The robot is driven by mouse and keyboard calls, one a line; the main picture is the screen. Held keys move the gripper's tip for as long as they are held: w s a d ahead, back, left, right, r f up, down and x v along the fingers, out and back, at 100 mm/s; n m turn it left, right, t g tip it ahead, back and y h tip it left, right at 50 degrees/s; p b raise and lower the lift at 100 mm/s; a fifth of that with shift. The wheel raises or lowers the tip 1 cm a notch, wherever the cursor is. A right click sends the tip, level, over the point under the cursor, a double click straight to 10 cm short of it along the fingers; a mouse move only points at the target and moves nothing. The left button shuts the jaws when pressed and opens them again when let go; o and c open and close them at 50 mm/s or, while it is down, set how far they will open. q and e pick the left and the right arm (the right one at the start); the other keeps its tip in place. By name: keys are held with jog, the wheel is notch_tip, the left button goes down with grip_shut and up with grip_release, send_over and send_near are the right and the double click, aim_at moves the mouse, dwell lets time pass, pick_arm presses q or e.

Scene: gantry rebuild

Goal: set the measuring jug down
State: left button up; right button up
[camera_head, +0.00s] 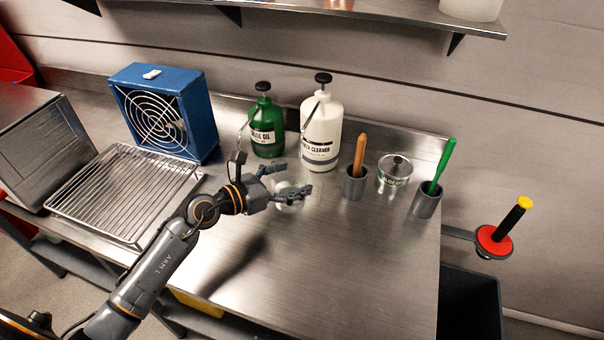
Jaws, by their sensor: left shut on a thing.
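The measuring jug (288,194) is a small clear vessel over the middle of the steel bench. My left gripper (291,180) is shut on it, with a finger on either side of its body. The fingers hide part of the jug. I cannot tell whether its base touches the bench top. A dark shadow of the arm falls on the steel below and to the left. My right gripper is not in view.
Behind the jug stand a green bottle (267,128) and a white cleaner bottle (321,130). A wire rack (125,190) and blue fan (167,112) stand left. The front bench (340,260) is clear.

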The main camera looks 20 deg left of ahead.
aim_at(303, 177)
pick_arm(q)
jog(key=x, duration=0.3)
jog(key=shift+w+d, duration=0.15)
jog(key=shift+w, duration=0.05)
jog(key=shift+s+f, duration=0.1)
jog(key=shift+f, duration=0.25)
jog(key=shift+f, duration=0.1)
jog(key=shift+f, duration=0.15)
jog(key=o, duration=1.4)
jog(key=shift+c, duration=0.2)
